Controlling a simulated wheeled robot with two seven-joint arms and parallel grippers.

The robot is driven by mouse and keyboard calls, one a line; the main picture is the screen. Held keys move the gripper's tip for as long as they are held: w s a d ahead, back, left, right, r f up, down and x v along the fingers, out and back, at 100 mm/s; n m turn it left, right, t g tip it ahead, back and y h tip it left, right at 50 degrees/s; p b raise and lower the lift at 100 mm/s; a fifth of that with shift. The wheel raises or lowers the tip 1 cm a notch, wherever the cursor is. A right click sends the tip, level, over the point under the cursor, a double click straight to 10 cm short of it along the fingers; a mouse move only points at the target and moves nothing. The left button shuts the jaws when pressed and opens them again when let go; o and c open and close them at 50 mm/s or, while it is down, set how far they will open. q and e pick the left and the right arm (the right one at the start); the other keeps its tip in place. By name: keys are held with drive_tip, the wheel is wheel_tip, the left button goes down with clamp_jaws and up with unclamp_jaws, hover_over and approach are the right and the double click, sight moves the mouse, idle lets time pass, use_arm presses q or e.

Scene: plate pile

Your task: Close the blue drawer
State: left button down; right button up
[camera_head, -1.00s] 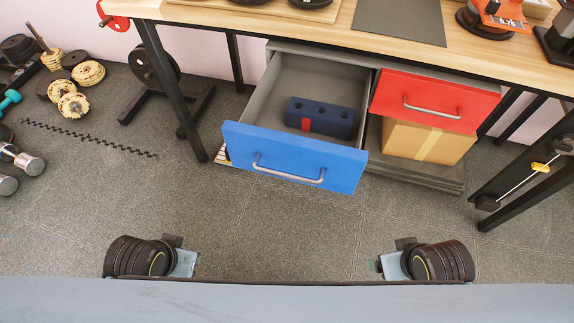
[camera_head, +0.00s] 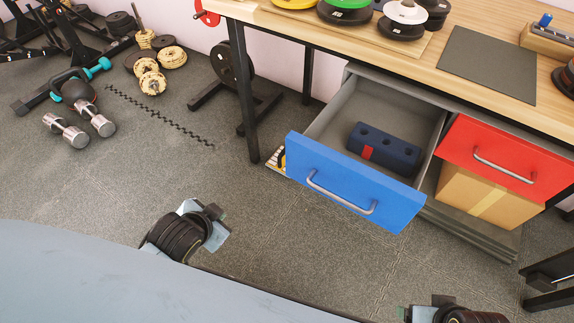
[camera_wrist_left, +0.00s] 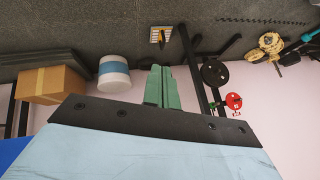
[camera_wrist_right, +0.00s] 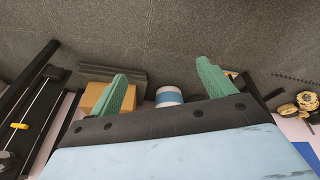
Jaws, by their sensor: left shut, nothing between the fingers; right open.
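The blue drawer (camera_head: 347,174) stands pulled out below the wooden table in the head view, with a grey bar handle (camera_head: 338,197) on its front. A dark blue block with holes (camera_head: 385,148) lies inside it. My left gripper (camera_wrist_left: 162,72) has its green fingers together and empty in the left wrist view. My right gripper (camera_wrist_right: 162,72) has its green fingers wide apart with nothing between them in the right wrist view. In the head view both wrists are low in front, apart from the drawer; the fingers are mostly hidden there.
A black table leg (camera_head: 245,95) and a weight stand (camera_head: 232,62) are to the left. Dumbbells (camera_head: 66,131) lie farther left. The floor before the drawer is clear.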

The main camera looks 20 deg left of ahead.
use_arm(q)
drive_tip(key=w+r+m+t+h, duration=0.5)
drive_tip(key=w+r+m+t, duration=0.2)
drive_tip(key=w+m, duration=0.25)
drive_tip(key=m+g+h, duration=0.5)
drive_tip(key=m+h, duration=0.6)
drive_tip(key=m, duration=0.5)
approach(300, 163)
drive_tip(key=x, duration=0.1)
drive_tip(key=b+x, duration=0.1)
drive_tip(key=x, duration=0.1)
drive_tip(key=b+x, duration=0.1)
drive_tip(key=x, duration=0.1)
drive_tip(key=shift+s+d, duration=0.25)
drive_tip(key=shift+w+d, duration=0.1)
drive_tip(key=shift+w, duration=0.4)
use_arm(e)
drive_tip(key=shift+a+v, duration=0.25)
drive_tip(key=shift+v, duration=1)
drive_tip(key=shift+a+v, duration=0.25)
drive_tip(key=shift+v, duration=1.05)
drive_tip(key=shift+w, duration=0.1)
